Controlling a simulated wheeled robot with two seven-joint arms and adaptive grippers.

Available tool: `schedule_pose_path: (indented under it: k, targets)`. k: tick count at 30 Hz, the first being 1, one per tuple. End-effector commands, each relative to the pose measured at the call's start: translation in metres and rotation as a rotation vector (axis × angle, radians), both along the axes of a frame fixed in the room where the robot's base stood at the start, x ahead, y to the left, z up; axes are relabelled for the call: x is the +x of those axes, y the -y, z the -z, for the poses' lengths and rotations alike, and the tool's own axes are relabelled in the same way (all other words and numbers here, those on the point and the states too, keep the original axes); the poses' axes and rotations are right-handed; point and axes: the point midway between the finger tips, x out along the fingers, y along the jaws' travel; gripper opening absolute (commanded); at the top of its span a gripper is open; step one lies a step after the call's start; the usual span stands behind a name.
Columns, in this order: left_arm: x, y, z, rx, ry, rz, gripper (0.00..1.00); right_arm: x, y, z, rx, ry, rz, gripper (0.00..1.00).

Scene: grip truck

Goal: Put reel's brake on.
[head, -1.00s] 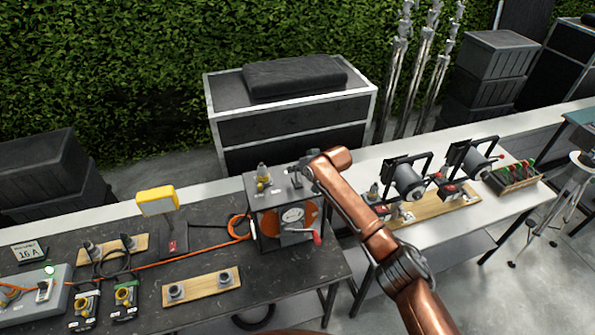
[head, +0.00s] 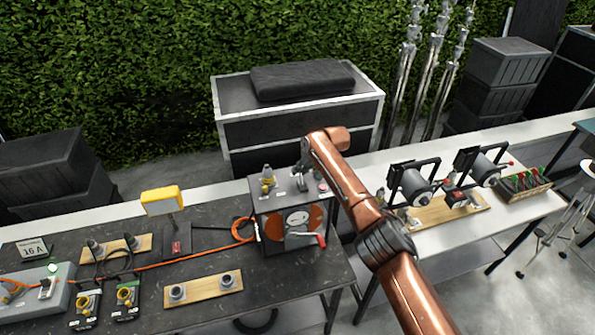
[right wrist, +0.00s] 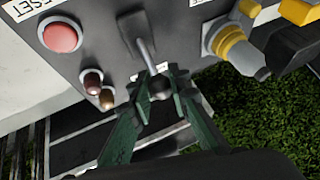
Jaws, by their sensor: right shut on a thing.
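The cable reel (head: 284,222) is a dark box with an orange drum, standing at the right end of the dark table. A red-handled crank (head: 318,240) shows at its front. In the right wrist view, a short metal lever with a dark ball knob (right wrist: 160,86) rises from the reel's grey top panel (right wrist: 105,30). My right gripper (head: 303,180) is above that panel. Its green fingers (right wrist: 158,96) are shut around the lever's knob end. The lever's label is not readable. My left gripper is out of view.
On the panel, a red button (right wrist: 62,36) and a grey-yellow connector (right wrist: 234,46) flank the lever. An orange cable (head: 190,255) runs left from the reel. A yellow lamp (head: 162,201) stands to its left.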

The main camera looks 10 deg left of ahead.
Motion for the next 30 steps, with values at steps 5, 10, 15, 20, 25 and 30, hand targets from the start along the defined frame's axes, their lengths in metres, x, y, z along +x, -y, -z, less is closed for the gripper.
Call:
schedule_pose_path:
  k: [5, 10, 15, 20, 25, 30]
  targets:
    - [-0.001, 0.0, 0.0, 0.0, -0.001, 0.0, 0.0, -0.001, -0.001, 0.001, 0.001, -0.001, -0.001, 0.0]
    - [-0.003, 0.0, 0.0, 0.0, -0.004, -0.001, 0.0, -0.001, -0.001, 0.001, 0.002, -0.001, -0.001, 0.24]
    - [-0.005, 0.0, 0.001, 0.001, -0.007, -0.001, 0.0, 0.0, -0.001, 0.0, 0.001, 0.0, 0.0, 0.34]
    - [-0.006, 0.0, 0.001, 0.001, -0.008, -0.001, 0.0, 0.0, 0.0, 0.0, 0.0, 0.0, 0.0, 0.34]
    - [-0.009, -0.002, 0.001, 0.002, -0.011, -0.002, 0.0, -0.001, 0.0, -0.001, 0.002, -0.001, -0.001, 0.34]
    - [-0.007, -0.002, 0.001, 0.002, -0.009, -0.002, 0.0, -0.004, 0.003, -0.01, 0.002, -0.002, -0.005, 0.34]
